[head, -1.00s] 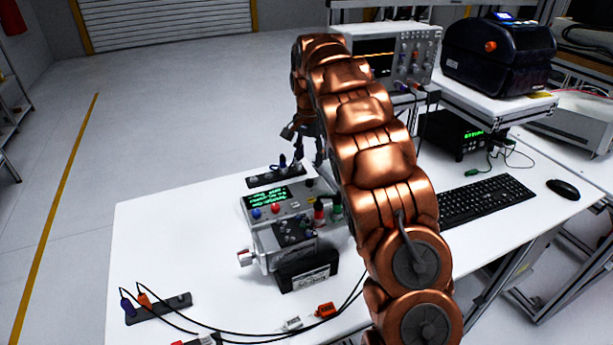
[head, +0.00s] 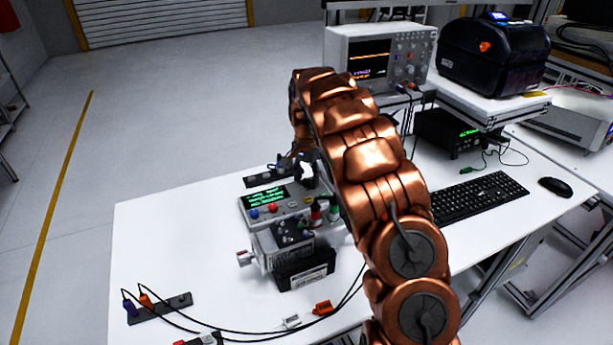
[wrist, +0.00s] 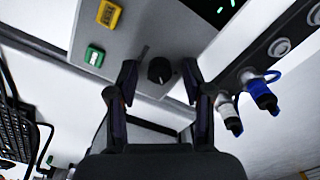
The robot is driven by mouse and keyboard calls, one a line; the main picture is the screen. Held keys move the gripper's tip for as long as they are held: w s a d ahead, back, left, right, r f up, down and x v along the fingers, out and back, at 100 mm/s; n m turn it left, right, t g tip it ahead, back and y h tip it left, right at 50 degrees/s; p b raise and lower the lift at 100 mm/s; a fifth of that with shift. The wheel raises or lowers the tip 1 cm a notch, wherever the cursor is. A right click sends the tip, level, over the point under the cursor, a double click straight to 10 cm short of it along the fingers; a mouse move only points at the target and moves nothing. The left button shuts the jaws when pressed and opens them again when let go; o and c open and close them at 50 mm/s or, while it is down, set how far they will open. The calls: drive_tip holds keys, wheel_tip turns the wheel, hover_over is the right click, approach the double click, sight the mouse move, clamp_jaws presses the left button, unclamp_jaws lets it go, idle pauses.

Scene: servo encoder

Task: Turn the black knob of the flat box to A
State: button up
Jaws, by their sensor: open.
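The flat box (head: 262,223) is grey with a green-lit display and stands on the white table. Its black knob (wrist: 159,71) shows in the wrist view as a small round dial with a pale mark at its lower left. My gripper (wrist: 159,66) is open, with one fingertip on each side of the knob. I see a gap on both sides and cannot tell how far the tips are above the panel. No letter A is legible. In the head view my gripper (head: 304,170) is over the box's right rear part, and the knob is hidden there.
A yellow part (wrist: 109,14) and a green part (wrist: 94,55) sit on the panel beside the knob. A dark strip with plugs (head: 264,178) lies behind the box. A keyboard (head: 478,197) is at the right.

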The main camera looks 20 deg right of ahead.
drive_tip(key=shift+c, duration=0.5)
clamp_jaws()
drive_tip(key=shift+b, duration=0.4)
drive_tip(key=shift+f+n+b, duration=0.1)
drive_tip(key=shift+n+b, duration=0.45)
drive_tip(key=shift+n, duration=0.15)
drive_tip(key=shift+n+b, duration=1.1)
drive_tip(key=shift+r+n+b, duration=0.2)
drive_tip(key=shift+n+b, duration=1.3)
drive_tip(key=shift+n, duration=1)
